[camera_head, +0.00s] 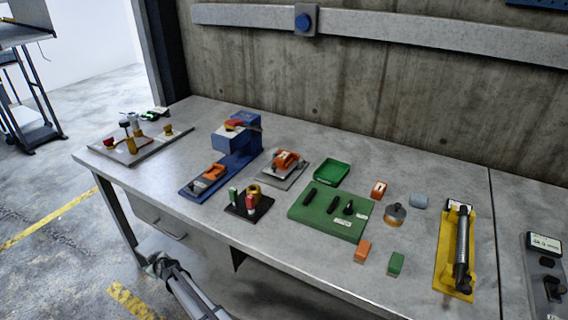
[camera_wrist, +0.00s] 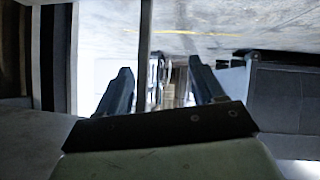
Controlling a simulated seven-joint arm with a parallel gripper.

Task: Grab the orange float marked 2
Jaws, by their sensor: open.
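Several orange pieces are on the workbench in the head view. One orange block (camera_head: 379,188) with a pale mark on top lies right of the green tray. Another orange block (camera_head: 363,250) lies near the front edge. An orange piece (camera_head: 286,160) sits on a grey plate, and another orange piece (camera_head: 215,171) is on the blue machine's base. The marks are too small to read, so I cannot tell which is 2. My gripper (camera_head: 158,264) is low in front of the bench, far from them. The wrist view shows its two fingers (camera_wrist: 160,90) spread and empty.
The grey workbench (camera_head: 330,280) holds a blue machine (camera_head: 235,140), a green board (camera_head: 325,218) with dark pegs, a green block (camera_head: 396,263), a round metal piece (camera_head: 395,214) and a yellow plate (camera_head: 450,265) with a cylinder. A concrete wall stands behind. The front strip is mostly bare.

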